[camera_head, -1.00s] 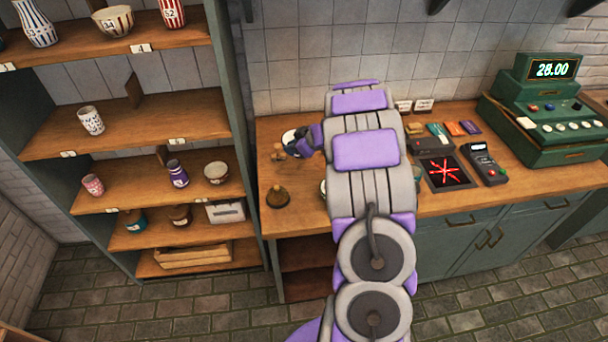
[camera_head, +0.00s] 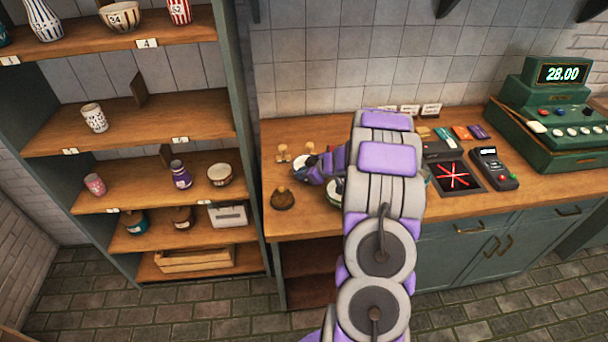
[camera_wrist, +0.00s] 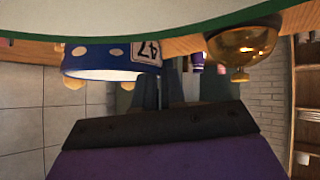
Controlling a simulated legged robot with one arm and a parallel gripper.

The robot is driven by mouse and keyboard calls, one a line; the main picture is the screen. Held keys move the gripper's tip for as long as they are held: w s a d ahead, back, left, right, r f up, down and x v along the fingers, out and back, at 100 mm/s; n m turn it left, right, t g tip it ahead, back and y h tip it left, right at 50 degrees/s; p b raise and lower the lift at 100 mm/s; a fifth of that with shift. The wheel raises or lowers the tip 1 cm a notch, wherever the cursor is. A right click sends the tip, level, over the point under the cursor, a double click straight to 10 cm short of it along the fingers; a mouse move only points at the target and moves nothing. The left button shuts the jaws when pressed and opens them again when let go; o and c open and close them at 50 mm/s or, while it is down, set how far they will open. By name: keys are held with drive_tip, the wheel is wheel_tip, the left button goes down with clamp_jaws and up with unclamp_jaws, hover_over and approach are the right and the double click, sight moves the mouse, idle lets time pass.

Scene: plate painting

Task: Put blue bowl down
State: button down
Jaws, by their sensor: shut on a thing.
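The blue bowl (camera_wrist: 90,52) has white dots and a 47 tag. It shows upside down in the wrist view, which looks inverted, with its pale inside visible. My gripper (camera_wrist: 160,88) is shut on the bowl's side nearest the tag. In the head view my gripper (camera_head: 312,169) is at the left part of the counter, and only a small white patch, likely the bowl (camera_head: 301,162), shows at its tip. My arm hides much of this spot. I cannot tell whether the bowl touches the counter.
A brass bell (camera_wrist: 243,50) stands close by; it also shows in the head view (camera_head: 283,198). Wooden pegs (camera_head: 283,153) stand behind. A green-rimmed dish (camera_head: 334,190) is partly behind my arm. The counter (camera_head: 310,222) holds a register (camera_head: 550,120) at right; shelves stand left.

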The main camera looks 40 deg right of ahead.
drive_tip(key=shift+a, duration=0.35)
drive_tip(key=c, duration=1.2)
unclamp_jaws()
drive_tip(key=shift+d+f, duration=0.15)
drive_tip(key=shift+d, duration=0.3)
drive_tip(key=shift+a, duration=0.1)
drive_tip(key=shift+a, duration=0.1)
drive_tip(key=shift+r, duration=0.3)
drive_tip(key=p+v, duration=0.3)
drive_tip(key=v, duration=0.8)
drive_tip(key=shift+s+r, duration=0.25)
drive_tip(key=shift+s, duration=0.05)
